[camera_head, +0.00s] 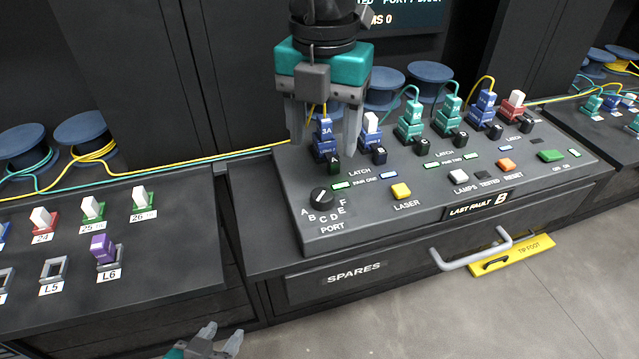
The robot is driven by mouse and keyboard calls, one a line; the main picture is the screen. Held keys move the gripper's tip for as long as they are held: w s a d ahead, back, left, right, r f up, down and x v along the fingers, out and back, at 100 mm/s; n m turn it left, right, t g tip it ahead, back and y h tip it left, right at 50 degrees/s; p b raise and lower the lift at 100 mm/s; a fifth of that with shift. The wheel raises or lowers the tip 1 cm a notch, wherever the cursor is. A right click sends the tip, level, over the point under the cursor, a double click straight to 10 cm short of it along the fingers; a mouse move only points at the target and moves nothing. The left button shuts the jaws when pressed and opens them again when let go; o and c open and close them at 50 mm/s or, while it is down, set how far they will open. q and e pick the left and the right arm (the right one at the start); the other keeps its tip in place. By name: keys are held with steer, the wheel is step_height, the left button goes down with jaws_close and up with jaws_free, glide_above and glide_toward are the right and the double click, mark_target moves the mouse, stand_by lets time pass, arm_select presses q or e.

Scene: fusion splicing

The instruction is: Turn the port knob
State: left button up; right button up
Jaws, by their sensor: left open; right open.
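The port knob (321,196) is a round black dial at the panel's front left, with letters A to F around its lower side. It carries a small white mark; I cannot tell exactly which letter it points at. My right gripper (324,148) hangs fingers-down above and behind the port knob, clear of it. It is open, and its fingers appear on either side of the blue plug (324,130) marked 3A; contact is unclear. My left gripper (221,338) is open and empty at the bottom edge, low in front of the consoles, far from the knob.
The sloped grey panel (370,232) holds a yellow LASER button (401,190), a row of plugs and several black latches. Below it is a SPARES drawer with a grey handle (470,255).

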mark_target(322, 194)
step_height(322, 194, down, 10)
steer(key=shift+f, duration=0.1)
stand_by(0.4)
steer(key=c, duration=1)
